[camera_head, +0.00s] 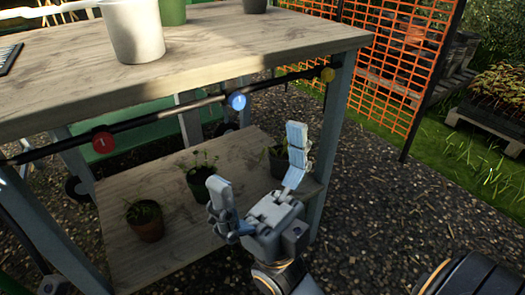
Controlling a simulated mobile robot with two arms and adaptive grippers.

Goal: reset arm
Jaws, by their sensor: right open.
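My right gripper (258,172) is in front of the lower shelf at the right end of the wooden table. Its two fingers are spread wide with nothing between them. One finger points up before the shelf's right edge, and the other is to the left over the shelf. My left gripper is not in the picture. Another dark rounded part of my own body shows at the bottom right.
The wooden table (250,40) carries a white pot (133,30) and a green pot (172,10). Its lower shelf (180,240) holds potted plants (145,220). A rail with coloured round tags (237,101) runs below the tabletop. Orange mesh fence (400,55) stands behind. Gravel at right is clear.

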